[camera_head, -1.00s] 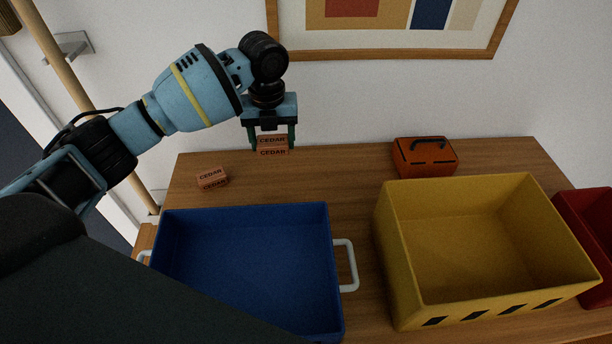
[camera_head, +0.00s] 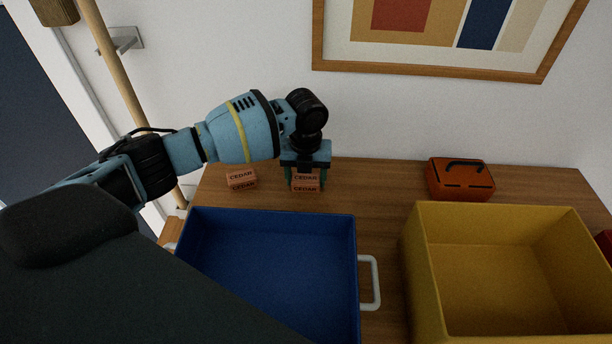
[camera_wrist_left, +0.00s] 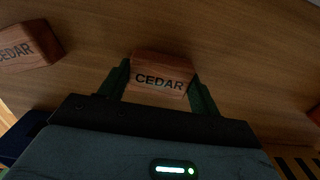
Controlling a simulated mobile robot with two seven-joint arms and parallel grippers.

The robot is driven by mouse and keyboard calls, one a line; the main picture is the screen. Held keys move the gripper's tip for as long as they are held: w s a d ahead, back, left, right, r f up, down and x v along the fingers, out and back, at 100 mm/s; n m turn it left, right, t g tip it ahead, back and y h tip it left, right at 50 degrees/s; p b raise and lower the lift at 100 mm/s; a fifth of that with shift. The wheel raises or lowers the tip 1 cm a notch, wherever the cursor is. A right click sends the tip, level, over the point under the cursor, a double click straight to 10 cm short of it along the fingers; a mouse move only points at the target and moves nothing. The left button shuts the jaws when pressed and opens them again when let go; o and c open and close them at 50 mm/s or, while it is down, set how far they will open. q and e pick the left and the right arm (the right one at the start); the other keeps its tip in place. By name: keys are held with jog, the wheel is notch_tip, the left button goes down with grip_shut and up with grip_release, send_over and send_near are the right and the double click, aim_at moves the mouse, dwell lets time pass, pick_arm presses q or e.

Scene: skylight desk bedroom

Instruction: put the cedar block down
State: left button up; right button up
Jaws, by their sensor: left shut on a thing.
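My left gripper (camera_head: 306,184) is shut on a cedar block (camera_head: 306,177), reddish brown with dark CEDAR lettering. It holds the block low at the back of the wooden desk, behind the blue tray. The held block also shows between the fingers in the left wrist view (camera_wrist_left: 160,78). I cannot tell whether its underside touches the desk. A second cedar block (camera_head: 242,178) lies on the desk to the left, apart from the gripper; it also shows at the left of the left wrist view (camera_wrist_left: 28,46). My right gripper is not in view.
A blue tray (camera_head: 345,245) with white handles stands in front, and a yellow bin (camera_head: 415,260) stands to its right. An orange box (camera_head: 460,182) with a black handle is at the back right. Bare desk (camera_head: 375,190) lies between the held block and the orange box.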

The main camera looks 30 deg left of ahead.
aim_at(306, 178)
pick_arm(q)
jog(key=shift+f, duration=0.15)
jog(key=o, duration=1)
notch_tip(306, 178, up, 12)
jog(key=shift+r+p, duration=0.25)
jog(key=shift+p, duration=0.15)
